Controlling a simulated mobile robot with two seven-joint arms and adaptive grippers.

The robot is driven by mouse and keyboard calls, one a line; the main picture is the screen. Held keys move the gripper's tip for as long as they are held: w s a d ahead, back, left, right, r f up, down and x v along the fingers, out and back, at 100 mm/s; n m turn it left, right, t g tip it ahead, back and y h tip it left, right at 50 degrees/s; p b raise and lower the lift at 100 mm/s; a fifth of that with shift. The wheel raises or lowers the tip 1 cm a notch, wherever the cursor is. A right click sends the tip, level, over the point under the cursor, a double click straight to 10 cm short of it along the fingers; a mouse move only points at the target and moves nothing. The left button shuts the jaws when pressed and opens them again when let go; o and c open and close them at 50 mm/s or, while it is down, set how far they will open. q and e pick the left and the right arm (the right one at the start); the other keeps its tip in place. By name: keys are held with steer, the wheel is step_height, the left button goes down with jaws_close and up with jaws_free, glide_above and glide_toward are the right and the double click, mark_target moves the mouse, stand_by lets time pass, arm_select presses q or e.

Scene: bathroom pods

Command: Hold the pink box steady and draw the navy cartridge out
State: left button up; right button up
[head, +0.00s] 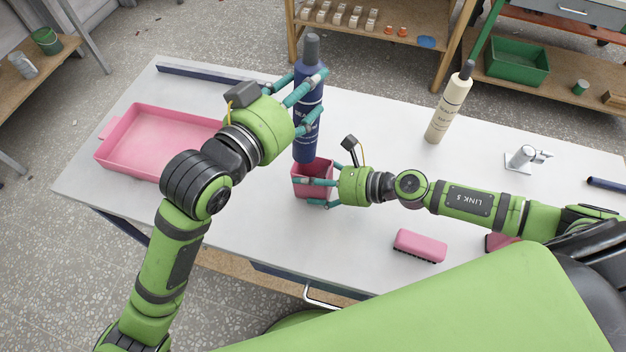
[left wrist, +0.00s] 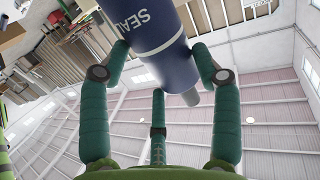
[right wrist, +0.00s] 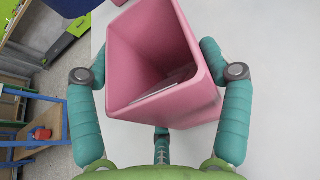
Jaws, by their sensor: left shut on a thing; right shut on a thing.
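The navy cartridge (head: 308,128) is upright in the head view, its dark nozzle at the top. My left gripper (head: 316,96) is shut around its upper body. The cartridge also shows in the left wrist view (left wrist: 165,60), with pale lettering on it. The pink box (head: 311,165) stands on the table, directly below the cartridge in the head view. My right gripper (head: 320,194) is shut on the box from the right side. In the right wrist view the box (right wrist: 135,65) has an open top with no cartridge inside; a pale patch shows at its bottom.
A pink tray (head: 105,152) lies to the left and a dark bar (head: 210,75) behind it. A cream bottle (head: 450,105) stands at the back right, near a white fixture (head: 524,158). A pink brush (head: 420,246) lies in front. The table between them is bare.

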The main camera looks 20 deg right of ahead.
arm_select(q)
steer(key=shift+a+r, duration=0.1)
steer(key=shift+a, duration=0.05)
arm_select(e)
steer(key=shift+f, duration=0.1)
arm_select(q)
steer(key=a, duration=0.9)
steer(key=shift+a, duration=0.4)
arm_select(e)
steer(key=o, duration=1.1)
arm_select(q)
steer(key=shift+w, duration=0.1)
arm_select(e)
steer(key=shift+d, duration=0.15)
arm_select(q)
step_height(320, 180, up, 5)
steer(key=p, duration=0.5)
arm_select(e)
steer(key=s+d+r, duration=0.2)
steer(key=d+r, duration=0.1)
steer(key=s+d+r, duration=0.2)
steer(key=r, duration=0.1)
steer(key=s+d+r, duration=0.2)
steer(key=d+r, duration=0.1)
steer(key=r, duration=0.1)
steer(key=shift+s+d+r, duration=0.1)
steer(key=shift+s+d, duration=0.1)
steer(key=shift+d, duration=0.15)
